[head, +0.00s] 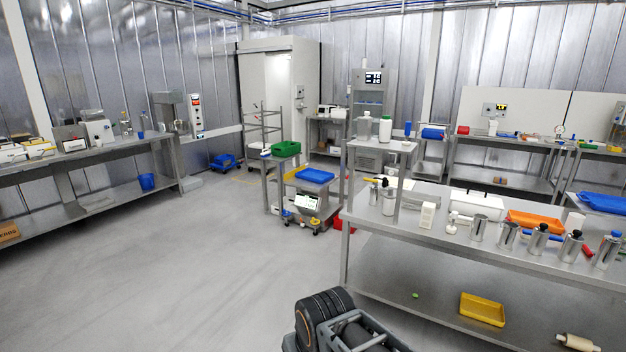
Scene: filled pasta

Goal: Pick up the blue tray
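A blue tray (314,175) lies flat on top of a small steel cart in the middle of the room, beside a green bin (286,148). Another blue tray (603,202) lies on the steel table at the right edge of the view. I cannot tell from the picture which of these is the task's tray. Part of my arm shows at the bottom centre, well short of both trays. My gripper is not in view.
A long steel table (437,238) fills the right foreground, with metal canisters, an orange tray (535,222) and a yellow tray (482,309) on its lower shelf. A steel bench (105,158) lines the left wall. The grey floor (190,265) between them is clear.

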